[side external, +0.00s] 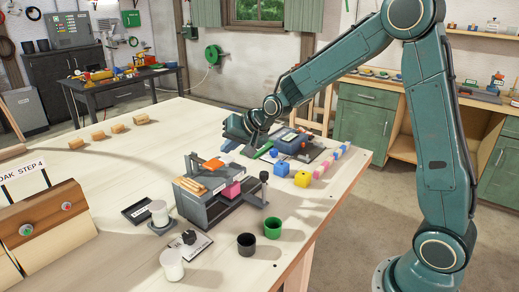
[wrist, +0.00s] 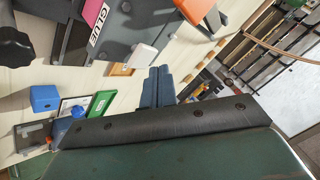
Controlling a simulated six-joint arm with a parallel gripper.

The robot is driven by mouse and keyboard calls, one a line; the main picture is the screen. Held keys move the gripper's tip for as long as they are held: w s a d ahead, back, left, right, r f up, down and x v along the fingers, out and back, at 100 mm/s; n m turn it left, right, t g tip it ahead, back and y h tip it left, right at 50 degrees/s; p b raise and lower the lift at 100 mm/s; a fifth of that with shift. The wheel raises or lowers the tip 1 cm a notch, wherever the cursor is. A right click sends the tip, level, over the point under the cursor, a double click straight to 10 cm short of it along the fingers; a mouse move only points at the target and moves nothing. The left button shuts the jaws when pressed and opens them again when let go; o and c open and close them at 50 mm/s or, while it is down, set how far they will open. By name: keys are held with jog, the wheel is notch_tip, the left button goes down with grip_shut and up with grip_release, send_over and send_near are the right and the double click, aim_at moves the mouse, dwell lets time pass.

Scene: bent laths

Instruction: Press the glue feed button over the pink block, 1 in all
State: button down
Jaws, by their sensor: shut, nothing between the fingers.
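The grey glue machine (side external: 205,198) stands on the table, with a pink block (side external: 232,190) held in its front.
A blue cube (side external: 282,169), a yellow cube (side external: 302,179) and a row of small coloured blocks lie right of the machine. Black (side external: 246,244) and green (side external: 272,228) cups and a white jar (side external: 171,263) stand in front.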

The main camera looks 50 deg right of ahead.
aim_at(230, 159)
jog(key=shift+r, duration=2.5)
jog(key=s+a+r+n+g, duration=0.1)
jog(key=s+r+n, duration=0.15)
jog(key=s, duration=0.65)
jog(key=s+a+r+n+g, duration=0.1)
jog(key=s+a+r+n, duration=0.15)
jog(key=s, duration=0.55)
jog(key=s+f+n+g+h, duration=0.1)
jog(key=s+n, duration=0.1)
jog(key=s, duration=1.5)
jog(key=shift+s+f+n+g, duration=0.25)
jog(key=shift+f+n+g, duration=0.05)
jog(key=shift+f+n, duration=0.1)
